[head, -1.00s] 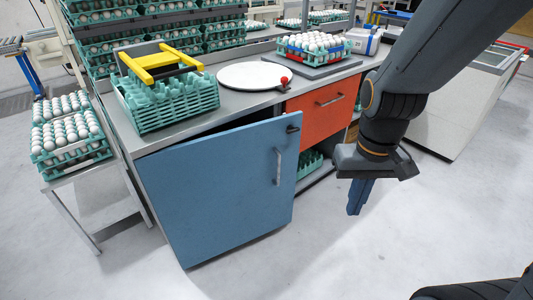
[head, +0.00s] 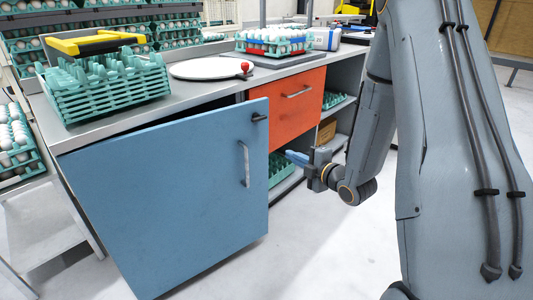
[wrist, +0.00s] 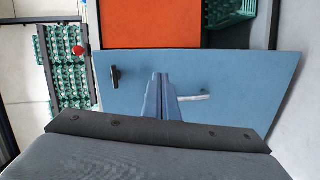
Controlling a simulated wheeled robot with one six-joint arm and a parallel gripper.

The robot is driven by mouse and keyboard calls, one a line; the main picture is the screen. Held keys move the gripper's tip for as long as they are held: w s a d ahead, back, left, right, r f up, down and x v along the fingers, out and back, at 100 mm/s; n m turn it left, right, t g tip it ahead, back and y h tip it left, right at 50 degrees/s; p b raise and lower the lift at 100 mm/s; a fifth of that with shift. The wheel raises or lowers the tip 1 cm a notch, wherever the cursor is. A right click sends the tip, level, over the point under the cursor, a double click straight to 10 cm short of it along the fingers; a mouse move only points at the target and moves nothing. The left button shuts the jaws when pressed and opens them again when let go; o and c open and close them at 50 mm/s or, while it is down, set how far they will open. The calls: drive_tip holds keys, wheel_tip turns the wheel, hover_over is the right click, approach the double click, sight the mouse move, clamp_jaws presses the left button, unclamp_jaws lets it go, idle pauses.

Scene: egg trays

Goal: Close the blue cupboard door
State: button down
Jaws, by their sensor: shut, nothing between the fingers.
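The blue cupboard door (head: 175,195) is hinged at its left and stands partly open, its free right edge out from the cabinet. It carries a grey bar handle (head: 245,164) and a dark latch (head: 259,117) near its top right corner. My gripper (head: 290,155) is shut and empty, to the right of the door's free edge and in front of the open shelves. In the wrist view the shut blue fingers (wrist: 159,78) overlap the door (wrist: 230,75) between the latch (wrist: 115,77) and the handle (wrist: 194,97). I cannot tell whether they touch it.
An orange drawer (head: 293,107) sits right of the door, with a green tray (head: 281,168) on a shelf below. Floor in front is clear.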

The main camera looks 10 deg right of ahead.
drive_tip(key=f+n+t+y+b, duration=0.1)
drive_tip(key=n+t+y, duration=0.1)
drive_tip(key=b, duration=0.2)
approach(262, 137)
drive_tip(key=x, duration=0.6)
drive_tip(key=shift+w+a, duration=0.15)
